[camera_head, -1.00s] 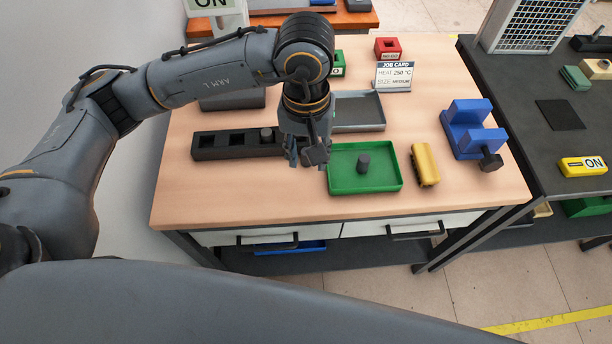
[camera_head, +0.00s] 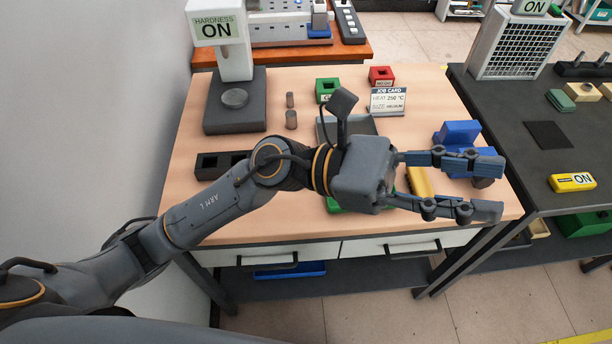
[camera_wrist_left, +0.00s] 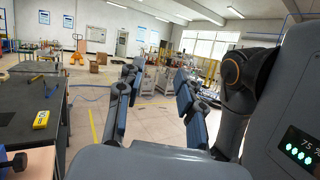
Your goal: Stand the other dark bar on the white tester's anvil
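The white hardness tester (camera_head: 233,60) stands at the back left of the table. Its round anvil disc (camera_head: 235,98) sits bare on the dark base. My left gripper (camera_head: 500,188) is open and empty, pointing right above the front right of the table. It also shows in the left wrist view (camera_wrist_left: 157,76) with nothing between its fingers. My arm hides part of the black rack (camera_head: 207,164) and most of the green tray (camera_head: 332,204). My right gripper is out of view.
A grey tray (camera_head: 362,124), green block (camera_head: 326,88), red block (camera_head: 381,75) and job card (camera_head: 389,100) are behind my arm. The yellow block (camera_head: 419,183) and blue vise (camera_head: 457,134) lie partly behind the gripper. A dark table (camera_head: 520,190) adjoins at right.

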